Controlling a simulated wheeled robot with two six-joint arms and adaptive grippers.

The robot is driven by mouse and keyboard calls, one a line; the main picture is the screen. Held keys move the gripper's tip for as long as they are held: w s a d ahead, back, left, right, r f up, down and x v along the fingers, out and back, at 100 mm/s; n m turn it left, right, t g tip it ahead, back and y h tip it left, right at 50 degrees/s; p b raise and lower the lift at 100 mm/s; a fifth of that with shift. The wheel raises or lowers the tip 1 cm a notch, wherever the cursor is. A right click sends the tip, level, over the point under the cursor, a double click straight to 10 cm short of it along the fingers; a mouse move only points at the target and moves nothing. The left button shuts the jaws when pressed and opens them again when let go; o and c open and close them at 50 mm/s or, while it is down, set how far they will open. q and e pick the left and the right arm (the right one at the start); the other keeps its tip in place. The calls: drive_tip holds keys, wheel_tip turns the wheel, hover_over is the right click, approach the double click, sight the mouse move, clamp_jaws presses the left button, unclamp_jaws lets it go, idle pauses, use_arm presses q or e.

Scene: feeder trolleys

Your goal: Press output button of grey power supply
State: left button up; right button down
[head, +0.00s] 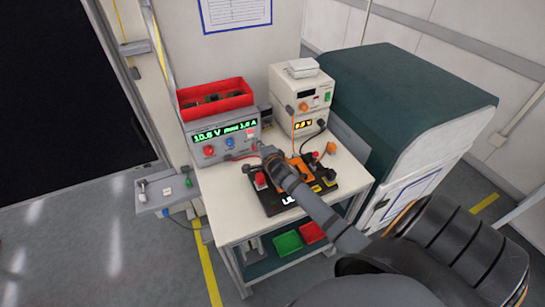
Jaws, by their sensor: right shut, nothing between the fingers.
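The grey power supply (222,136) stands on the left of the white trolley top, its green display lit with what reads like 10.6 V and max 1.0 A. A red knob (209,151) and a blue knob (230,143) sit on its front. A small pale and red part (250,133) shows at the front's right end; I cannot tell if it is the output button. My right gripper (263,150) is shut and empty, its tip close to the right end of that front. Whether it touches is too small to tell. My left gripper is not in view.
A red bin (215,97) sits on the grey supply. A cream supply stack (301,98) stands to its right. A black device with orange parts (273,203) lies under my right arm. A large green cabinet (400,100) stands right of the trolley (228,226).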

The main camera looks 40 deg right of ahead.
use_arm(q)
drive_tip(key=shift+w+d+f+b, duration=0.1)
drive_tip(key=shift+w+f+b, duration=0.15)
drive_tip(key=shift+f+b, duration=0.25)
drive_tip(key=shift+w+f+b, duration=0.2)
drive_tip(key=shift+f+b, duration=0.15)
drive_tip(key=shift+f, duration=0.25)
use_arm(e)
drive_tip(key=v, duration=0.7)
drive_tip(key=shift+s, duration=0.3)
use_arm(q)
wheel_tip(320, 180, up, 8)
drive_tip(key=p, duration=0.7)
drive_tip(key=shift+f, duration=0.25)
use_arm(e)
wheel_tip(320, 180, up, 7)
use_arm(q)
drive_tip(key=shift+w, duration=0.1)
